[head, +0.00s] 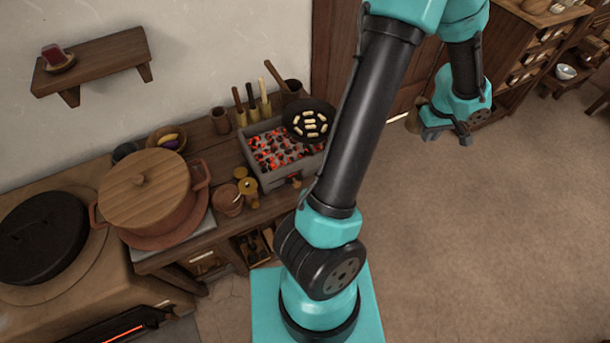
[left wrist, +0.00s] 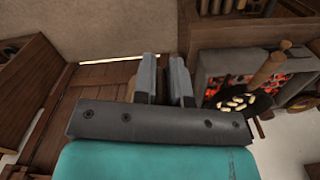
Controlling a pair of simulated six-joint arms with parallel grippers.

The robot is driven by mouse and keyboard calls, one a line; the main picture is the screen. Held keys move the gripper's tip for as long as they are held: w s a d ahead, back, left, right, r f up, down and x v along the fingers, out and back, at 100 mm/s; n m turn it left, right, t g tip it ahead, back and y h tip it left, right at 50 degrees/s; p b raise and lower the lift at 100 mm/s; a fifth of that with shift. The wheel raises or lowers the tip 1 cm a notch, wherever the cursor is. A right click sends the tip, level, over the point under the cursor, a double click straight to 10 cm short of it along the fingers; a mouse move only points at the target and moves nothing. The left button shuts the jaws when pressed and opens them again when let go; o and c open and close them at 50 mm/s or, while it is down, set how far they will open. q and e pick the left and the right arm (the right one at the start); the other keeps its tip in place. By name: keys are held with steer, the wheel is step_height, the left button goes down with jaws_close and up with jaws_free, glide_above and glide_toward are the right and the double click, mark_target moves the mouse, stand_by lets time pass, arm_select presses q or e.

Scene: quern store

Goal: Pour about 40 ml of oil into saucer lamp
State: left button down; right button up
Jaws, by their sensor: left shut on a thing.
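My left gripper (head: 463,135) hangs at the right of the dark arm link, over the bare floor side. It is shut on a brown, rounded thing (head: 412,122) that shows only in part beside the jaws; I cannot tell for sure that it is the oil vessel. In the left wrist view the two grey fingers (left wrist: 166,85) stand close together, and what they hold is mostly hidden. I cannot pick out the saucer lamp with certainty. A small dark red thing on a dish (head: 58,60) stands on the wall shelf. My right gripper is not in view.
A brazier of glowing coals (head: 267,158) with a dark pan (head: 309,121) stands on the wooden counter. A large lidded pot (head: 145,192) and a dark lid (head: 48,238) are at the left. A white bowl (head: 566,72) is far right. The floor (head: 500,240) is clear.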

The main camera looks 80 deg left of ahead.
arm_select(q)
steer(key=s+a+n, duration=0.4)
steer(key=s+n, duration=0.2)
steer(key=s, duration=0.5)
steer(key=s+a+n, duration=0.5)
steer(key=s, duration=0.6)
steer(key=s+d+f+n, duration=0.1)
steer(key=s+f+n, duration=0.2)
steer(key=s, duration=0.4)
steer(key=s+d+f+n, duration=0.1)
steer(key=s+f+n, duration=0.2)
steer(key=s, duration=0.4)
steer(key=s+d+f+n, duration=0.2)
steer(key=s+f+n, duration=0.1)
steer(key=s, duration=0.4)
steer(key=shift+s+f+n, duration=0.1)
steer(key=shift+s+n, duration=0.05)
steer(key=shift+n, duration=0.35)
steer(key=shift+s+d+f+n, duration=0.3)
steer(key=shift+s+n, duration=0.1)
steer(key=shift+s, duration=0.15)
